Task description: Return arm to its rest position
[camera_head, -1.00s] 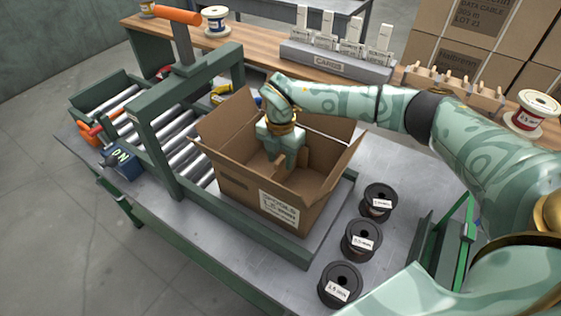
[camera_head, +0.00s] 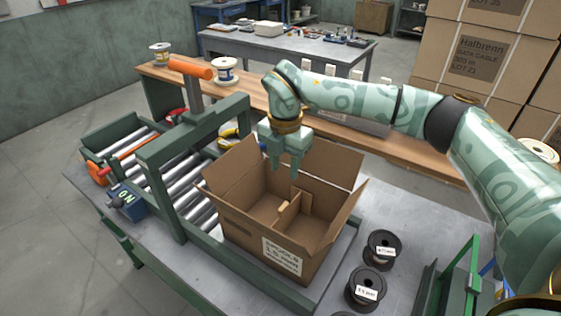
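My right arm comes in from the right, and its green gripper (camera_head: 285,170) points down over the open cardboard box (camera_head: 265,255). Its two fingers are apart with nothing between them. The fingertips are at about the height of the box's raised flaps. Inside the box a cardboard divider (camera_head: 289,215) shows, and I see no spool in the part in view. Two black spools with white labels stand right of the box, a farther one (camera_head: 381,246) and a nearer one (camera_head: 366,287). A third is mostly cut off at the bottom edge. My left gripper is not in view.
The box stands on the grey table beside a roller conveyor (camera_head: 185,190) under a green frame (camera_head: 160,160). A green stand (camera_head: 455,285) is at the lower right. A wooden bench (camera_head: 250,95) with spools and a card rack runs behind. Stacked cartons (camera_head: 480,60) are at the back right.

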